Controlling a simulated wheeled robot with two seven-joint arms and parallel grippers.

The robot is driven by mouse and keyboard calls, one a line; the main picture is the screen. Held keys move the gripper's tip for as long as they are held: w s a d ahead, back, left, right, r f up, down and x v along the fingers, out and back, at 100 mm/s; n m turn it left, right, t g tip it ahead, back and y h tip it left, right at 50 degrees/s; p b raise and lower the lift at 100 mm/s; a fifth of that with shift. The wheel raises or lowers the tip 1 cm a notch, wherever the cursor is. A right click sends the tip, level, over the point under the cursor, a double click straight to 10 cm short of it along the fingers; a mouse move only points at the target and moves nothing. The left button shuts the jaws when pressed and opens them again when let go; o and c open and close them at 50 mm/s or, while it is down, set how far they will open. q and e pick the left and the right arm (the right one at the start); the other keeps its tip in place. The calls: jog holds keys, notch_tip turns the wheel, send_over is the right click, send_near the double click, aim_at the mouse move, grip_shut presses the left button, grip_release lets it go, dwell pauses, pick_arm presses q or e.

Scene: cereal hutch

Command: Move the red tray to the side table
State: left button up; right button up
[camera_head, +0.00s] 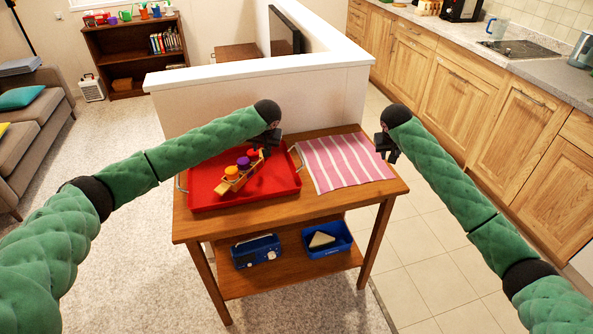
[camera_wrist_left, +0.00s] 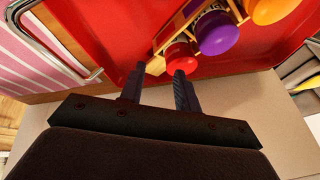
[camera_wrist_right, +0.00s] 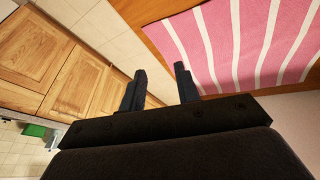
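The red tray (camera_head: 270,188) lies on the left part of a wooden table (camera_head: 325,200) with a lower shelf. It has metal handles at its left and right ends; one handle shows in the left wrist view (camera_wrist_left: 62,45). A small wooden rack (camera_head: 236,182) with orange, purple and red-topped items stands in the tray. My left gripper (camera_head: 266,150) is open over the tray's far edge, close to the red-topped item (camera_wrist_left: 181,57), with nothing between its fingers. My right gripper (camera_head: 388,157) is open and empty, beyond the table's right edge. I cannot tell which table is the side table.
A pink striped cloth (camera_head: 345,162) lies right of the tray. Blue bins (camera_head: 257,251) are on the lower shelf. A white half wall (camera_head: 320,100) stands behind the table. Another wooden table (camera_head: 238,52) is beyond it. Kitchen cabinets (camera_head: 460,95) line the right; tiled floor is clear.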

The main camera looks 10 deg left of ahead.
pick_arm(q)
jog(key=shift+w+d, duration=0.2)
jog(key=shift+d, duration=0.7)
pick_arm(e)
jog(key=v, duration=1.2)
jog(key=shift+d, duration=0.4)
jog(key=shift+s, duration=0.1)
